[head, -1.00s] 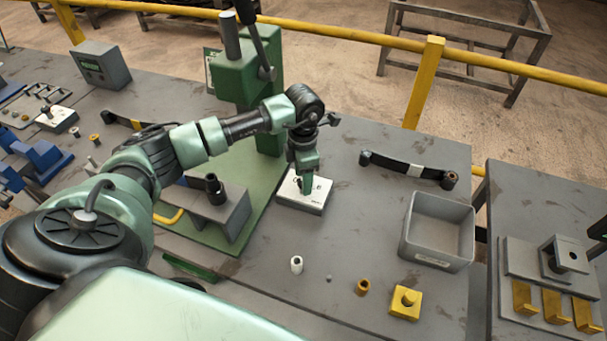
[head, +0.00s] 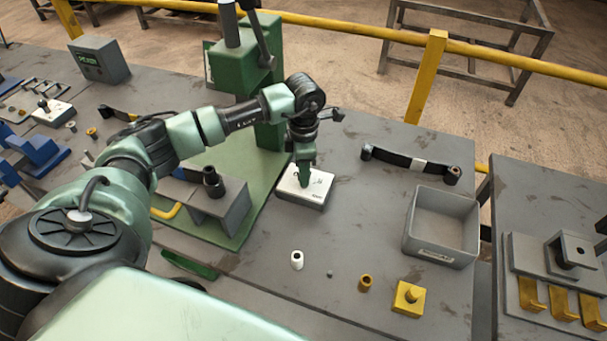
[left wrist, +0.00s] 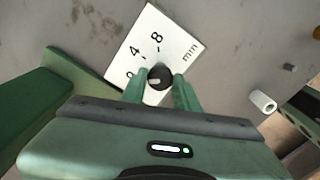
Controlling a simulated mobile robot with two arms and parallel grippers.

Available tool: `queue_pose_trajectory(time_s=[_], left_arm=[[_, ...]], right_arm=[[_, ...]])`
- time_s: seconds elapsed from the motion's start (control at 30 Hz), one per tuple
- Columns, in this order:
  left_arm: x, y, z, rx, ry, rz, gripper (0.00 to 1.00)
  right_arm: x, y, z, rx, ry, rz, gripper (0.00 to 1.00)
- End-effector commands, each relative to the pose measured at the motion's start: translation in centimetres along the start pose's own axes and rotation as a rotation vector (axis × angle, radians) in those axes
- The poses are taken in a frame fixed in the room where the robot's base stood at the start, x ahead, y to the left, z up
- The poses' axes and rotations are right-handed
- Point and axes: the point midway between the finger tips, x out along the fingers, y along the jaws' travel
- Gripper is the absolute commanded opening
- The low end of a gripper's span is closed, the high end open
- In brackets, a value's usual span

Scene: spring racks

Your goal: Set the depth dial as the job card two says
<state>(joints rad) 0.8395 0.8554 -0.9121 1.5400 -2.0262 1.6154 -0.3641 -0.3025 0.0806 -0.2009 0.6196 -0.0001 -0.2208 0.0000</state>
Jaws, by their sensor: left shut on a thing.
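The depth dial is a black knob (left wrist: 160,76) on a white-topped box (head: 316,188) in the middle of the bench. My left gripper (head: 304,183) points down onto the box. In the left wrist view its two green fingers (left wrist: 161,83) are shut on the knob, one on each side. The knob's pointer cannot be read surely. I cannot make out a job card. My right gripper is not in view.
A green press (head: 262,90) stands behind the box. A grey bin (head: 408,240), a leaf spring (head: 400,159), a white bushing (head: 297,260), a brass bushing (head: 365,283) and a yellow block (head: 408,299) lie to the right and front.

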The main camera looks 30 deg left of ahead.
Motion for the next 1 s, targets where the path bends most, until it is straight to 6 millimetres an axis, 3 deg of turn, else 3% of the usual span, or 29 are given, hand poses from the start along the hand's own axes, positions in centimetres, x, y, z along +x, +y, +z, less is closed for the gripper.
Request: queue_pose_trajectory(time_s=[0.03, 0.3, 1.0], left_arm=[[0.4, 0.1, 0.1, 0.039, -0.003, 0.004, 0.00], [0.4, 0.1, 0.1, 0.293, -0.003, 0.005, 0.00], [0.2, 0.1, 0.1, 0.958, -0.004, 0.006, 0.00]], right_arm=[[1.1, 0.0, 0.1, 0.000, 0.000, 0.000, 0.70], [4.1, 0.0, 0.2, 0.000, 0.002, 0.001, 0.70], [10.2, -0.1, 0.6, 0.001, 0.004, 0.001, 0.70]])
